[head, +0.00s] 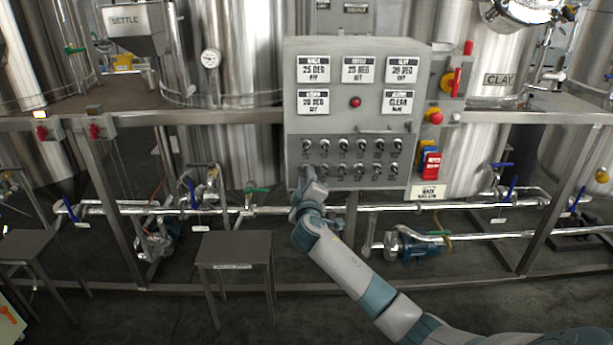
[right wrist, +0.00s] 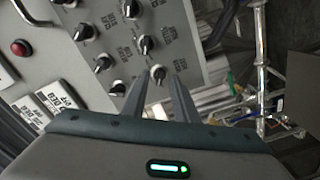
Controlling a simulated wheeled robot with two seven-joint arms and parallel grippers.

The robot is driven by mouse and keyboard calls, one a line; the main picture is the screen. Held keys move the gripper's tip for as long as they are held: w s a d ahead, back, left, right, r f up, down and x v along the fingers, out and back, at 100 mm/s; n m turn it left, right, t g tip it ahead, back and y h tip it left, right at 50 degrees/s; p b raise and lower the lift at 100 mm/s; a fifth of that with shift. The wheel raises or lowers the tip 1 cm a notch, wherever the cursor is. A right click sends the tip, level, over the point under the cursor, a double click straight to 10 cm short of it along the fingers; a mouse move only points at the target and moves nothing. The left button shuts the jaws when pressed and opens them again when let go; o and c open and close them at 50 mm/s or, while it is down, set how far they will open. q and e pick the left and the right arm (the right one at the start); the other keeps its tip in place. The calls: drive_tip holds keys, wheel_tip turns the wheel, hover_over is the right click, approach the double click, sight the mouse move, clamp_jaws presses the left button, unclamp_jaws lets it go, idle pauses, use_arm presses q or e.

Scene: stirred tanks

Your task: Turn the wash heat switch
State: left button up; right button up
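The grey control panel (head: 358,120) carries two rows of small black rotary switches with labels too small to read, so I cannot tell by its label which one is the wash heat switch. My right gripper (head: 307,176) is at the panel's lower left corner, over the left end of the lower row. In the right wrist view, its two fingers (right wrist: 158,84) stand apart with a gap between them. The end switch (right wrist: 158,72) of that row shows between the fingertips; I cannot tell whether they touch it. My left gripper is not in view.
Above the switches are display plates (head: 361,69), a red lamp (head: 355,102) and a horizontal handle (head: 388,130). Red and yellow controls (head: 433,115) sit at the panel's right. Pipes (head: 400,207) run below. A small dark table (head: 234,249) stands at the lower left.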

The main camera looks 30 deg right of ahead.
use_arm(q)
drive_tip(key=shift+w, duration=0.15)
use_arm(e)
drive_tip(key=shift+x, duration=0.8)
clamp_jaws()
use_arm(q)
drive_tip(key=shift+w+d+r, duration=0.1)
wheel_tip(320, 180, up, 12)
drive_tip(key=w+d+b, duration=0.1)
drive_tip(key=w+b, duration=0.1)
drive_tip(key=b, duration=0.2)
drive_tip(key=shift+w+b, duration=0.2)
drive_tip(key=shift+b, duration=0.15)
use_arm(e)
drive_tip(key=shift+m, duration=4)
